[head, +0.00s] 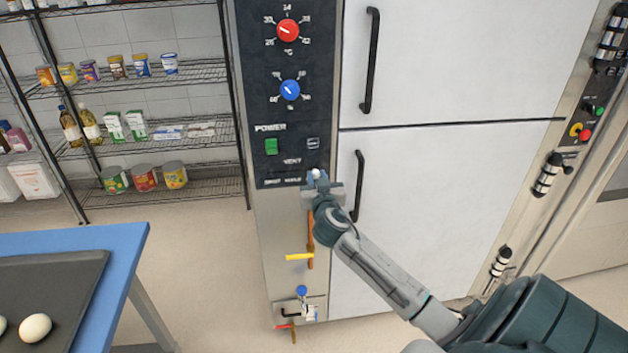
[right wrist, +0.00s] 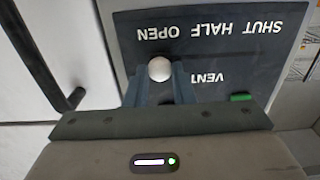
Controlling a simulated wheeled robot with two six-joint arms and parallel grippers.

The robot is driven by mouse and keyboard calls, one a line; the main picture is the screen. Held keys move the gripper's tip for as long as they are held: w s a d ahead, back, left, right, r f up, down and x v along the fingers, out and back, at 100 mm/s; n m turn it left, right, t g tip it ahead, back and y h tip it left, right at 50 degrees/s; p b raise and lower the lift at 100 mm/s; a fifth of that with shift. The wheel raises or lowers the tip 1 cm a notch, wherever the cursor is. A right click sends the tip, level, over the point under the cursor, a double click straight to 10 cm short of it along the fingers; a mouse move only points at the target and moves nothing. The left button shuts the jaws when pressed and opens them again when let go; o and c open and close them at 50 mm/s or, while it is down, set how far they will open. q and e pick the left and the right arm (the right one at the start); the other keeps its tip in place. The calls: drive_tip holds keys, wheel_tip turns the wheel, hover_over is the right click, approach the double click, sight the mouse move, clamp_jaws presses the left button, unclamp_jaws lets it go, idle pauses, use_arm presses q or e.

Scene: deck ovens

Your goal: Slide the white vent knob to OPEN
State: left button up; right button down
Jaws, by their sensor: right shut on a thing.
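The white vent knob (head: 316,173) is at the right end of the VENT scale, low on the dark control panel (head: 268,180). In the right wrist view, which is upside down, the round knob (right wrist: 159,68) lines up with the word OPEN; HALF and SHUT lie off to its side. My right gripper (head: 317,180) is at the panel, its arm coming from the lower right. Its two fingers (right wrist: 160,82) stand on either side of the knob, shut on it. My left gripper is out of view.
Above the vent are a green power button (head: 271,146), a blue dial (head: 290,90) and a red dial (head: 288,30). A black door handle (head: 359,185) is just right of my gripper. A yellow-handled valve (head: 300,257) is below. A blue table (head: 122,238) stands lower left.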

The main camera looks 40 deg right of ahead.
drive_tip(key=c, duration=1.4)
unclamp_jaws()
drive_tip(key=shift+s+d, duration=0.1)
drive_tip(key=shift+d, duration=0.05)
drive_tip(key=shift+o, duration=0.8)
drive_tip(key=shift+s+d, duration=0.1)
drive_tip(key=shift+d, duration=0.05)
drive_tip(key=shift+s+a, duration=0.15)
drive_tip(key=shift+a, duration=0.15)
drive_tip(key=b+v, duration=0.3)
drive_tip(key=v, duration=0.7)
drive_tip(key=shift+s, duration=0.2)
drive_tip(key=shift+d, duration=0.1)
